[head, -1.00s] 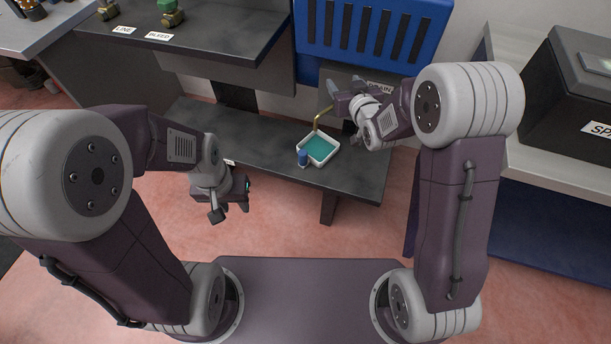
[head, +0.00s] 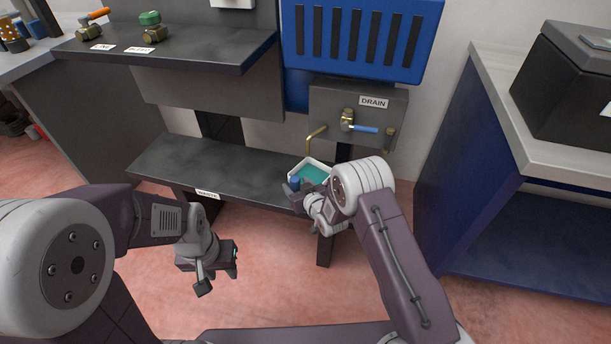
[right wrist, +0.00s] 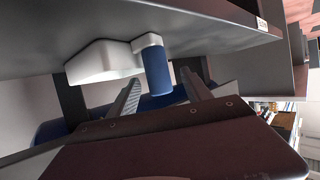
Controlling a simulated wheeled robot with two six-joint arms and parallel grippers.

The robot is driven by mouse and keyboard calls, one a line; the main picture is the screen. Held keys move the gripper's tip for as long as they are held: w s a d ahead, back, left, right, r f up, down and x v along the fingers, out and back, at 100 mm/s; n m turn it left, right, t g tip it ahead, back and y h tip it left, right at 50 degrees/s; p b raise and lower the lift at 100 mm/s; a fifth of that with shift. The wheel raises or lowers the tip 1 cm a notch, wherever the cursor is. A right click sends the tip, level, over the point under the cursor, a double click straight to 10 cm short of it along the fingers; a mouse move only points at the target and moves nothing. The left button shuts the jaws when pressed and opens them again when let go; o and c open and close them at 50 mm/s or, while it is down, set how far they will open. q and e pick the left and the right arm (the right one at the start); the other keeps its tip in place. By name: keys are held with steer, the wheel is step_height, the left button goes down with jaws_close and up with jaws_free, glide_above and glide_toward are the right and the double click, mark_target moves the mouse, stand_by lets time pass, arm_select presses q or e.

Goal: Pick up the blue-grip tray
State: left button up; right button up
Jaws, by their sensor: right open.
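The blue-grip tray (head: 309,167) is a small white tray with a teal inside. It sits on the dark lower shelf below the brass spout, and its blue grip (head: 294,184) faces the front. My right gripper (head: 296,195) is at the grip, partly covering the tray. In the right wrist view, the open jaws (right wrist: 160,95) have the blue grip (right wrist: 157,71) in line between the fingertips. The white tray (right wrist: 100,60) lies beyond; contact cannot be told. My left gripper (head: 235,260) hangs apart, in front of the shelf; its jaw opening is unclear.
The lower shelf (head: 210,168) has bare room left of the tray. Above the tray are a brass spout (head: 316,137), a DRAIN label (head: 374,102) and a blue-handled valve (head: 358,126). A blue bench (head: 480,180) stands at the right. The pink floor is clear.

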steer(key=shift+w+f, duration=0.15)
steer(key=shift+f, duration=0.05)
steer(key=b+x, duration=0.3)
steer(key=x, duration=0.2)
steer(key=shift+w, duration=0.15)
steer(key=shift+r, duration=0.15)
steer(key=shift+c, duration=0.7)
jaws_close()
